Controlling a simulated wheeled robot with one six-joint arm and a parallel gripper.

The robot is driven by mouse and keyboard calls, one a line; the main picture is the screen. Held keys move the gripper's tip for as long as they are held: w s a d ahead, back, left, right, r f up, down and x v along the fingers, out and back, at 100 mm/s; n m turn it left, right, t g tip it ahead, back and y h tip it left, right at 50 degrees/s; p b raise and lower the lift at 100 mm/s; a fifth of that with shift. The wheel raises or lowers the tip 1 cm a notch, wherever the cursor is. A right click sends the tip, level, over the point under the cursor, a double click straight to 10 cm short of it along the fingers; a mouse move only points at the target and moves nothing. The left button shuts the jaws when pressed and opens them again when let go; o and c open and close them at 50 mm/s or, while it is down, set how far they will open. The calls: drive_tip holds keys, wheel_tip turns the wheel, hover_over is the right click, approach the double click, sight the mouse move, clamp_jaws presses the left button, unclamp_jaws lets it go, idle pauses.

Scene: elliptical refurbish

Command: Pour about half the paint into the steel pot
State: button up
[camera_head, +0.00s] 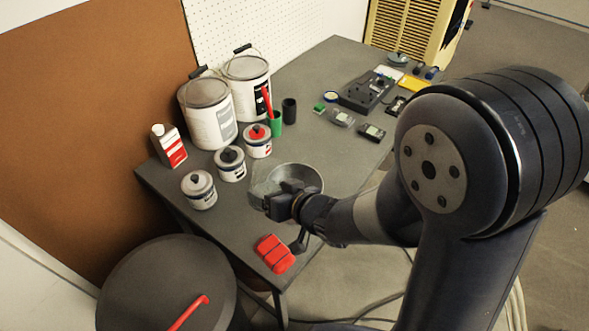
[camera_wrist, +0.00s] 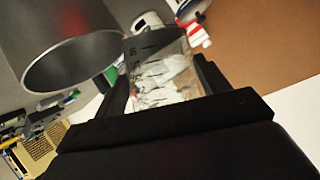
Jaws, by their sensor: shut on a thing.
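My gripper (camera_head: 283,200) is shut on a clear glass beaker (camera_head: 262,181) above the near part of the table. In the wrist view, the beaker (camera_wrist: 160,72) sits between the two dark fingers (camera_wrist: 165,85) and shows dark markings. Whitish patches show through its wall; I cannot tell whether they are paint or things behind it. The steel pot (camera_head: 311,173) stands just behind and right of the gripper, partly hidden by it. Its open round mouth (camera_wrist: 75,62) is close beside the beaker in the wrist view. The pot's inside bottom is hidden.
Paint cans (camera_head: 199,192) and two large pails (camera_head: 208,112) stand along the table's left and back. A white-and-red bottle (camera_head: 168,146) is at the left edge. Tools and electronics (camera_head: 364,93) lie at back right.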

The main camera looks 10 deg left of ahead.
drive_tip(key=shift+w+d+r+m+p, duration=0.25)
drive_tip(key=shift+w+r+m+p, duration=0.15)
drive_tip(key=shift+p, duration=0.7)
drive_tip(key=shift+w+f+g+p, duration=0.2)
drive_tip(key=shift+f+g+p, duration=0.1)
drive_tip(key=shift+g+p, duration=0.1)
drive_tip(key=shift+w+d+f+m+g+y+p, duration=0.15)
drive_tip(key=shift+w+d+m+g+y+p, duration=0.35)
drive_tip(key=shift+p, duration=0.6)
drive_tip(key=shift+a+f+m+g+y+p, duration=0.15)
drive_tip(key=shift+f+m+g+y+p, duration=0.25)
drive_tip(key=shift+m+p, duration=0.7)
drive_tip(key=shift+w+r+m+g+p, duration=0.1)
drive_tip(key=shift+r+m+g+p, duration=0.25)
drive_tip(key=shift+p, duration=0.75)
drive_tip(key=shift+w+f+m+g+y+p, duration=0.15)
drive_tip(key=shift+f+m+g+y+p, duration=0.2)
drive_tip(key=shift+m+g+y, duration=0.25)
drive_tip(key=shift+w+d+r+m+p, duration=0.2)
drive_tip(key=shift+r+m+p, duration=0.2)
drive_tip(key=shift+p, duration=0.35)
drive_tip(key=shift+c, duration=0.2)
